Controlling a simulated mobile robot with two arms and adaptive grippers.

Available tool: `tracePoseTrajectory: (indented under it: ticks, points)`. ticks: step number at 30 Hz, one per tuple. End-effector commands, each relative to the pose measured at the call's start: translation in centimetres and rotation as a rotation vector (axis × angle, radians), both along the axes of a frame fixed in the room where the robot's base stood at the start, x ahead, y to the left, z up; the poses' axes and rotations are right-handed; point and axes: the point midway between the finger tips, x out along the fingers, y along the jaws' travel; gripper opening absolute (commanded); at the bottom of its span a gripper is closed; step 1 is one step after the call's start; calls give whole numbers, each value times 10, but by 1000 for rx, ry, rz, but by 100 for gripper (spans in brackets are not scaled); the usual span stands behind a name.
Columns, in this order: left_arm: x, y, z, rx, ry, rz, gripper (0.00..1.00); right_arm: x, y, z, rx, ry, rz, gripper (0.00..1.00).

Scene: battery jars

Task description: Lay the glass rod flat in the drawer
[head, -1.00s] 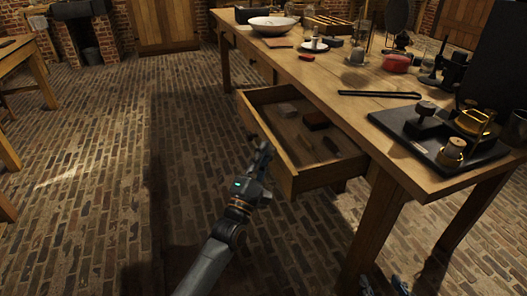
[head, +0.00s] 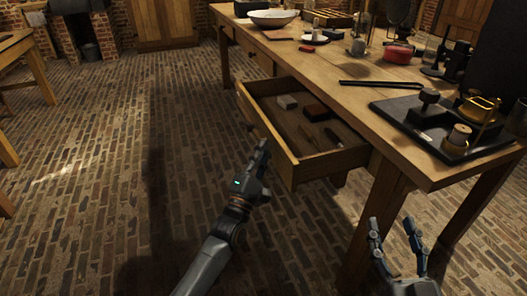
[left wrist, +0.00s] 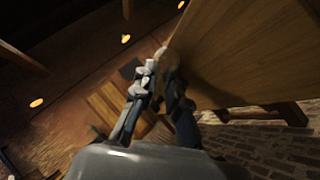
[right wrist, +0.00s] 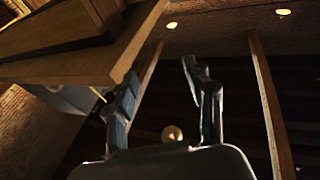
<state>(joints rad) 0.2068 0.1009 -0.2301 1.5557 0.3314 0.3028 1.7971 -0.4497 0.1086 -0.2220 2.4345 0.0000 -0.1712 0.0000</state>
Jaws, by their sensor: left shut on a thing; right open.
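The drawer (head: 332,163) stands pulled out from the table's long side. In it lie a pale block (head: 287,102), a red-brown block (head: 315,113) and thin flat pieces (head: 333,138). My left gripper (head: 264,147) is shut at the middle of the drawer's front, apparently on its handle, which the fingers hide. In the left wrist view its fingers (left wrist: 160,68) are close together beside a wooden panel. My right gripper (head: 391,222) is open and empty, in front of the table's near end and below its top. I cannot make out the glass rod with certainty.
On the table (head: 350,112) lies a dark, narrow V-shaped tool (head: 380,84). A black board with brass instruments (head: 450,125) fills the near end. A white bowl (head: 273,18), a red object (head: 398,54) and glassware stand farther back.

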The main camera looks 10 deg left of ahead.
Motion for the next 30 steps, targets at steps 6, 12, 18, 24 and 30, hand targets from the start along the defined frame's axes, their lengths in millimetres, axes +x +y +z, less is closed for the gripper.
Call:
tracePoseTrajectory:
  ticks: [6, 12, 18, 24, 30]
  points:
    - [0, 0, -8, 1, -1, 1, 0, -7, 2, 24, 39, -143, 9, 54]
    - [0, 0, -15, 1, 0, 0, 0, -17, 3, 45, 76, -273, 17, 54]
    - [0, 0, -24, 0, 2, 0, 0, -31, 1, 65, 113, -405, 23, 54]
    - [0, 0, -32, 1, 4, 0, 0, -46, 0, 81, 148, -523, 29, 54]
    - [0, 0, -36, 1, 7, 0, 0, -56, -2, 90, 169, -592, 33, 54]
